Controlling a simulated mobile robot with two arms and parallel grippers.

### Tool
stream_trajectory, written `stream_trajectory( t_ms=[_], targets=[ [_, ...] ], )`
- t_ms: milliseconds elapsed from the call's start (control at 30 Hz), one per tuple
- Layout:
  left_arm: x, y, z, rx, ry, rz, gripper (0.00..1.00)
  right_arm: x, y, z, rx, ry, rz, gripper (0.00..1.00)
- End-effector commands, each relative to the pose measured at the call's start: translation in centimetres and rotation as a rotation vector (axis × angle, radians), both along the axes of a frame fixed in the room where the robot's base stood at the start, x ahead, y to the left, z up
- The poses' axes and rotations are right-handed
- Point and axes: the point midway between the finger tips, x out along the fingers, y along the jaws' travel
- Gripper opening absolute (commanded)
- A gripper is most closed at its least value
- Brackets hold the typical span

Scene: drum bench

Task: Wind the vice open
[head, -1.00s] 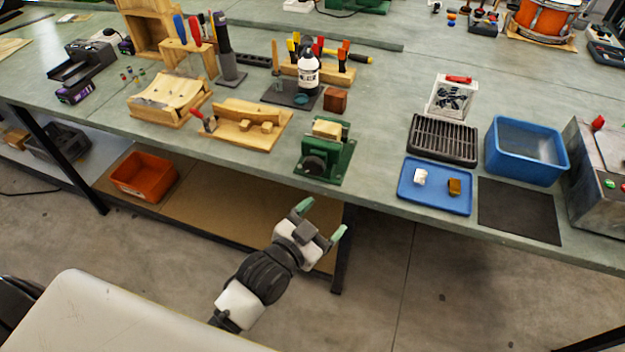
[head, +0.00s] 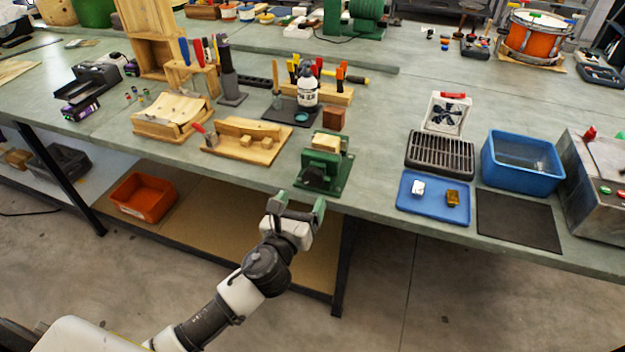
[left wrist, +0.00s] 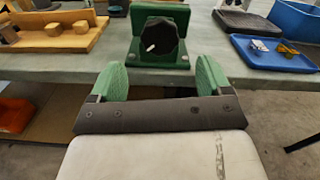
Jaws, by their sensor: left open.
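The green vice (head: 325,162) stands at the front edge of the bench, with a light wooden block (head: 326,142) at its top. Its dark round handwheel (head: 314,178) faces the front. In the left wrist view the handwheel (left wrist: 160,34) shows straight ahead, with a small pale peg on its face. My left gripper (head: 296,206) is open and empty, just in front of and below the vice. Its green fingertips (left wrist: 161,80) are apart from the wheel, one on each side of it in the left wrist view. My right gripper is not in view.
A wooden fixture with blocks (head: 243,142) lies left of the vice. A blue tray (head: 432,210) with two small pieces, a black grate (head: 440,153) and a blue bin (head: 522,162) are to the right. An orange bin (head: 143,197) sits on the shelf below.

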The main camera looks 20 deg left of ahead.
Motion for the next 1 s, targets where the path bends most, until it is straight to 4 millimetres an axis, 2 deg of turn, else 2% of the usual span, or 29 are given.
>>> stream_trajectory(
  t_ms=[33,200,400,533,800,1000],
  targets=[
    [1.1,0.0,0.2,-0.001,-0.002,0.001,0.79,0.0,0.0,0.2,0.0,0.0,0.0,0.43],
    [4.4,-0.1,0.1,-0.002,-0.001,0.001,0.79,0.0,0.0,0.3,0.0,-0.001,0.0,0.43],
    [6.8,-0.2,0.0,-0.003,0.001,0.0,0.79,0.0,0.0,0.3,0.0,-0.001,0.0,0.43],
    [7.5,-0.3,0.0,-0.004,0.001,-0.001,0.79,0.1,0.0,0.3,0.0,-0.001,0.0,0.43],
    [7.6,-0.3,0.0,-0.004,0.002,-0.001,0.79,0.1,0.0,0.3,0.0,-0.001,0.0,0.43],
    [7.5,-0.3,0.0,-0.004,0.002,-0.001,0.48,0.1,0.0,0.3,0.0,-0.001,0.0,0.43]
  ],
)
